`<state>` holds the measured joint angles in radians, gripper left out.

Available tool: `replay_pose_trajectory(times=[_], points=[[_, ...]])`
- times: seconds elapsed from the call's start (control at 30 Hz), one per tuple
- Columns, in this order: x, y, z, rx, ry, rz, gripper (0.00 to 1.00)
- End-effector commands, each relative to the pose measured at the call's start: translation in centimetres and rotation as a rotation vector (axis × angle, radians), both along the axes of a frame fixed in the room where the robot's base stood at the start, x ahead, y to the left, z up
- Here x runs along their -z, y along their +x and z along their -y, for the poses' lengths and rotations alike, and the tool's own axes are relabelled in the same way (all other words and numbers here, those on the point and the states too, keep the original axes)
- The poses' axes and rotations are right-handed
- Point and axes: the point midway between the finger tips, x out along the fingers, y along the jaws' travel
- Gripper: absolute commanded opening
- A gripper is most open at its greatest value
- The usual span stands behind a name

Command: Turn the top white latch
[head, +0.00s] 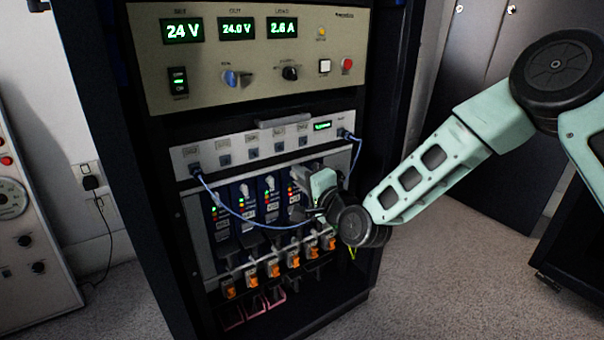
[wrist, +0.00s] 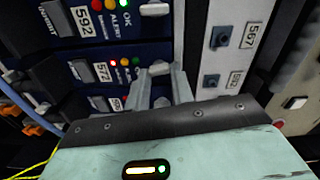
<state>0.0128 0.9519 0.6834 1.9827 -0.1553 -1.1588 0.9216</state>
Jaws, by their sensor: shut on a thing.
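In the wrist view, my gripper (wrist: 162,72) has its two grey fingers close together at the top end of a dark blue module (wrist: 95,72). A white latch (wrist: 159,68) sits between the fingertips, and my gripper is shut on it. Another white latch (wrist: 155,10) shows on the neighbouring module, clear of the fingers. In the head view, my gripper (head: 307,200) is at the right end of the row of blue modules and hides the latch there. White latches (head: 245,190) on modules further left stay visible.
A blue cable (head: 240,214) loops across the module fronts below the white panel (head: 262,143). Orange connectors (head: 273,267) line the rack's lower part. The power supply (head: 255,55) is above. Open floor (head: 445,270) lies to the right.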

Motion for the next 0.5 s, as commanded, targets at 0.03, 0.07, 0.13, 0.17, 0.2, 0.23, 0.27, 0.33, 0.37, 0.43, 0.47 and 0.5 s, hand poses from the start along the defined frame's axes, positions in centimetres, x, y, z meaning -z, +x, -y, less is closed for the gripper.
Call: replay_pose_trajectory(times=[0.03,0.07,0.13,0.17,0.2,0.23,0.27,0.33,0.37,0.43,0.47,0.5], points=[[-0.09,0.04,0.09,0.002,0.024,-0.017,0.01],[-0.05,0.03,0.1,0.002,0.038,-0.028,0.01],[0.0,0.04,0.12,0.002,0.067,-0.047,0.01],[-0.01,0.04,0.12,0.002,0.079,-0.054,0.01],[0.0,0.04,0.11,0.002,0.092,-0.063,0.01],[0.02,0.04,0.11,0.002,0.101,-0.069,0.01],[0.04,0.03,0.1,0.002,0.108,-0.075,0.01],[0.09,0.02,0.08,0.002,0.125,-0.086,0.01],[0.1,0.02,0.08,0.002,0.131,-0.09,0.01],[0.1,0.01,0.07,0.002,0.14,-0.096,0.01],[0.1,0.01,0.07,0.002,0.143,-0.097,0.01],[0.11,0.01,0.07,0.001,0.146,-0.1,0.01]])
